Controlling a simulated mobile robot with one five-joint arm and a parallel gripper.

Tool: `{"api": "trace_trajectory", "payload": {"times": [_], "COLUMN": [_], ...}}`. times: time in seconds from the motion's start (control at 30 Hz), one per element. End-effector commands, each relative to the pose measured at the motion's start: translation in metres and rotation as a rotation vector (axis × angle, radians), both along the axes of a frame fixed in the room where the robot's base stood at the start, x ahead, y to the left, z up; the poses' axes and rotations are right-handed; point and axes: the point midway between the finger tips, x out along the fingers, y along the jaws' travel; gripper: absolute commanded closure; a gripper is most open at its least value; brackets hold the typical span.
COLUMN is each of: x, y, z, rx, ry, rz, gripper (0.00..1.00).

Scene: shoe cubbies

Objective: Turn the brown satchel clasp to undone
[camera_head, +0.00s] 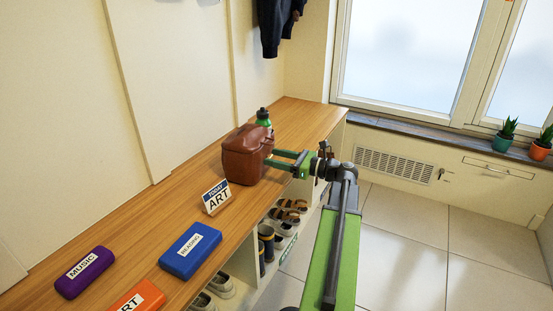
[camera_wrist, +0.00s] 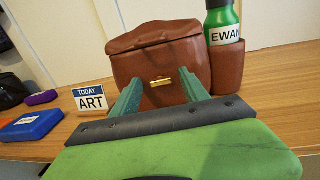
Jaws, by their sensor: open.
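The brown satchel (camera_head: 246,154) stands upright on the wooden bench top, and it fills the middle of the wrist view (camera_wrist: 160,60). Its small gold clasp (camera_wrist: 160,82) shows on the front below the flap; it looks like a horizontal bar, and I cannot tell whether it is done up. My gripper (camera_head: 281,159) reaches from the right towards the satchel's front. In the wrist view its two green fingers (camera_wrist: 158,90) are spread apart, one on each side of the clasp, with nothing held between them. I cannot tell whether the fingertips touch the leather.
A green bottle (camera_wrist: 222,20) labelled EWAN stands in a brown side pocket of the satchel. A TODAY ART sign (camera_head: 216,196), a blue READING case (camera_head: 190,250), a purple MUSIC case (camera_head: 85,272) and an orange case (camera_head: 136,300) lie nearer. Shoes (camera_head: 283,222) fill cubbies below.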

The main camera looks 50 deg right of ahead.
Motion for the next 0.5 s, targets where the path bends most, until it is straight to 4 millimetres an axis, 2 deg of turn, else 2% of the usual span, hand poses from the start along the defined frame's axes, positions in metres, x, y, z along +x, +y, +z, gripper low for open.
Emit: {"api": "trace_trajectory", "payload": {"times": [0.07,0.4,0.5], "x": [-0.0002,-0.0007,-0.0007], "y": [-0.0001,-0.0002,-0.0004], "z": [0.0,0.0,0.0], "rx": [0.0,0.0,0.0], "ry": [0.0,0.0,0.0], "rz": [0.0,0.0,0.0], "gripper": [0.47,0.9,1.0]}}
